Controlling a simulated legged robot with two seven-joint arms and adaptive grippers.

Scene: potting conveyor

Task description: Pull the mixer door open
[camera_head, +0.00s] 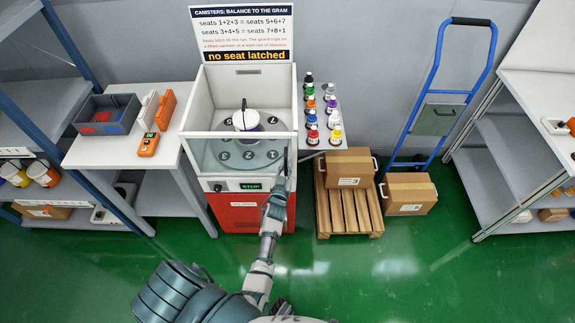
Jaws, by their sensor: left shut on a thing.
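The mixer (252,219) is a white cabinet with a red lower front and a green STOP display. Its door appears to be the clear front panel (212,156), upright across the front of the chamber. Through it I see a grey turntable with numbered seats and a white canister with a purple band (246,121). My left gripper (281,168) is at the right side of the door, shut on what seems to be its handle, which the fingers mostly hide. My right gripper is not in view.
A side table (196,99) at left holds a grey bin (107,114) and orange devices. Several coloured bottles (322,106) stand at right of the mixer. Cartons (349,167), a pallet (349,213) and a blue hand truck (435,65) stand farther right. The green floor in front is clear.

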